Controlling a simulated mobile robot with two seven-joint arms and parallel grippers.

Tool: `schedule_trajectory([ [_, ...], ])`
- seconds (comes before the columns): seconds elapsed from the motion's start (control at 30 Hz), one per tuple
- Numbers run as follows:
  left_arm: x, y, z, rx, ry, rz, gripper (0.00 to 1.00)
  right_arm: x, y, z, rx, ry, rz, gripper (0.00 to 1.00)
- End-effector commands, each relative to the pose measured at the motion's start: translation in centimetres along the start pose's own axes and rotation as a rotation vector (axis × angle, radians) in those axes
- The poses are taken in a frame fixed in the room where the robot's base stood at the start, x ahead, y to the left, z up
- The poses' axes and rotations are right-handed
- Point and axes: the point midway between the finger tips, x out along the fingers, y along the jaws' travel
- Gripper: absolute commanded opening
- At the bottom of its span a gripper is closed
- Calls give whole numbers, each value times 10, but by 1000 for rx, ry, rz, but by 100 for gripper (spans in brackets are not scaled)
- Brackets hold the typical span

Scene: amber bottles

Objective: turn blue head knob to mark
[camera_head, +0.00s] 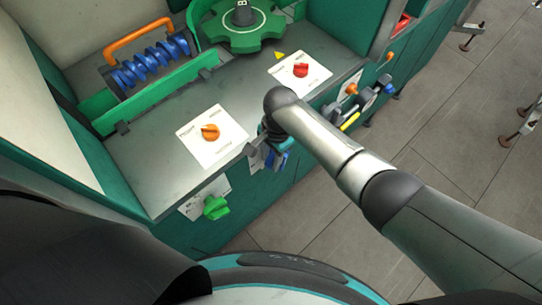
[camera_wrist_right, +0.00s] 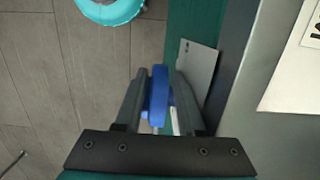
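The blue head knob (camera_wrist_right: 159,95) sits on the front face of the green machine. In the right wrist view it stands between the two fingers of my right gripper (camera_wrist_right: 158,78), with both fingers close against its sides. In the head view my right gripper (camera_head: 272,145) is at the front edge of the worktop, and part of the blue knob (camera_head: 281,160) shows just below it. A white label plate (camera_wrist_right: 197,72) lies behind the knob, partly covered by the right finger. The mark cannot be made out. My left gripper is not in view.
An orange knob (camera_head: 210,132) and a red knob (camera_head: 300,70) sit on white plates on the worktop. A green knob (camera_head: 215,207) is on the front face, left of the gripper. More coloured controls (camera_head: 352,90) are to the right. Open tiled floor lies in front.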

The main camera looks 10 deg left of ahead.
Motion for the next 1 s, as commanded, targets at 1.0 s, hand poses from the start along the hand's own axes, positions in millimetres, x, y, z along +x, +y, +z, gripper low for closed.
schedule_trajectory([
  [1.0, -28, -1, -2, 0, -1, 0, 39, -150, 0, 0, 0, 0, -1, 39],
])
